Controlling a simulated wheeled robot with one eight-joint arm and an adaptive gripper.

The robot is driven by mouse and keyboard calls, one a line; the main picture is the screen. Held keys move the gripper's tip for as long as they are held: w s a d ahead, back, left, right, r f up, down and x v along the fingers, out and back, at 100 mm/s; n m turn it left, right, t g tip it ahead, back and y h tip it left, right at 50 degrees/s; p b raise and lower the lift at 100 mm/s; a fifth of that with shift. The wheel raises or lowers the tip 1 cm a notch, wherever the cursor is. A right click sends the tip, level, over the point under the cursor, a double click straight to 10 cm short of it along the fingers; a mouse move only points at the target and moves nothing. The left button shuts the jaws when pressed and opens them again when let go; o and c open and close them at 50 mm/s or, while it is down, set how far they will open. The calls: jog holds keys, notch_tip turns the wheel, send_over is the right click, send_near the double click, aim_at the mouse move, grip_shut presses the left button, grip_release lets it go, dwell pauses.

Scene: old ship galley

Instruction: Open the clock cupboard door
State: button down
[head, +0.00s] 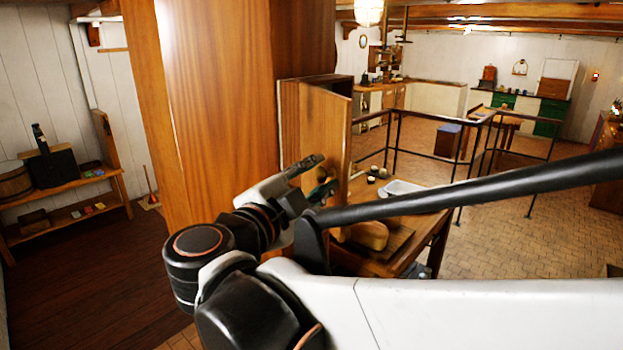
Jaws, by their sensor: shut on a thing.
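The wooden clock cupboard (289,112) is fixed to the side of the broad wood column in the head view. Its door (322,125) stands swung out from the box, and a dark strip of the inside shows above and behind it. My gripper (318,176) is at the lower part of the door, on its near face. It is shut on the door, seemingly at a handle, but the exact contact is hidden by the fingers. The clock is not visible.
A wooden table (433,226) with a bread loaf (366,235), a white basin (403,188) and small cups stands just behind the door. Black railings (420,136) lie beyond. A low shelf (75,185) stands at left. Tiled floor at right is mostly clear.

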jog(key=shift+w+a+r, duration=0.3)
jog(key=shift+a+r, duration=0.15)
jog(key=c, duration=1.3)
grip_release()
jog(key=shift+w, duration=0.1)
jog(key=shift+w+f, duration=0.35)
jog(key=shift+w, duration=0.15)
jog(key=shift+s+d+f, duration=0.1)
